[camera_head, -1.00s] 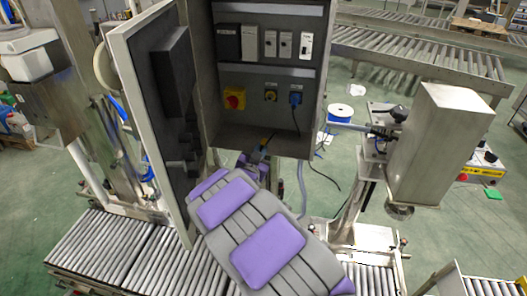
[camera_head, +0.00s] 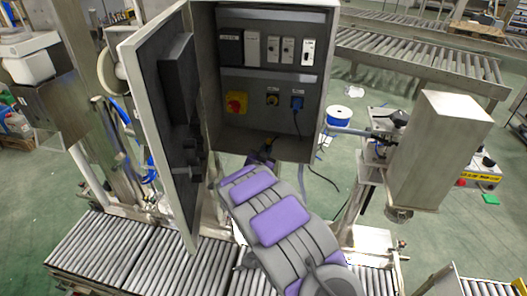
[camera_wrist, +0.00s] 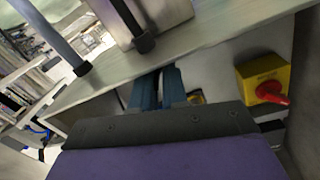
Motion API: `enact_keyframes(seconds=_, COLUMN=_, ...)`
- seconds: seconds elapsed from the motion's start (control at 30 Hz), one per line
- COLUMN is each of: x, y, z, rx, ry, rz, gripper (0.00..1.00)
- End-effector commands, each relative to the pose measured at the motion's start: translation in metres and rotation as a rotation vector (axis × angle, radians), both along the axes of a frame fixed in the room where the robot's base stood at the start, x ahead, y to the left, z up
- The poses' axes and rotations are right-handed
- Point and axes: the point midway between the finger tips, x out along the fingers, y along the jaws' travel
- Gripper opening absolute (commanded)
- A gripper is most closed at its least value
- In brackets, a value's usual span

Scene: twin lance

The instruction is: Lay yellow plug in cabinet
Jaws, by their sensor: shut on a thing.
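The open grey cabinet (camera_head: 211,110) stands at the centre of the head view, with its door (camera_head: 160,130) swung out to the left. My gripper (camera_head: 266,151) is at the cabinet's lower front edge, in front of the opening. It is shut on the yellow plug (camera_head: 269,141), which shows only as a small yellow patch at the fingertips. In the wrist view the blue fingers of my gripper (camera_wrist: 158,84) point at the cabinet interior. A small yellow patch shows beside them there; I cannot tell whether it is the plug or a socket.
Inside the cabinet are a yellow switch with a red knob (camera_head: 236,102), a yellow-ringed socket (camera_head: 272,100) and a blue plug (camera_head: 297,103) with a black cable. The cabinet floor looks mostly clear. Roller conveyors (camera_head: 95,250) lie below; a steel box (camera_head: 440,150) stands at the right.

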Motion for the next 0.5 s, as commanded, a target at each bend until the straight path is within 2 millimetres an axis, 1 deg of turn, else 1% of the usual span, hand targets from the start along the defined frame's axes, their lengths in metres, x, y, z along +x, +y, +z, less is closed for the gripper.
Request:
enact_keyframes(seconds=0.03, x=0.002, y=-0.0039, z=-0.0004, rx=0.002, ry=0.0, rz=-0.003, gripper=0.0)
enact_keyframes(seconds=0.13, x=0.004, y=-0.0054, z=-0.0017, rx=0.002, ry=0.0, rz=-0.003, gripper=0.0)
enact_keyframes(seconds=0.43, x=0.0049, y=0.0023, z=-0.0042, rx=-0.006, ry=0.001, rz=-0.001, gripper=0.0)
enact_keyframes(seconds=0.47, x=0.0048, y=0.0026, z=-0.0042, rx=-0.007, ry=0.001, rz=-0.001, gripper=0.14)
enact_keyframes(seconds=0.5, x=0.0047, y=0.003, z=-0.0042, rx=-0.006, ry=0.001, rz=-0.001, gripper=0.18)
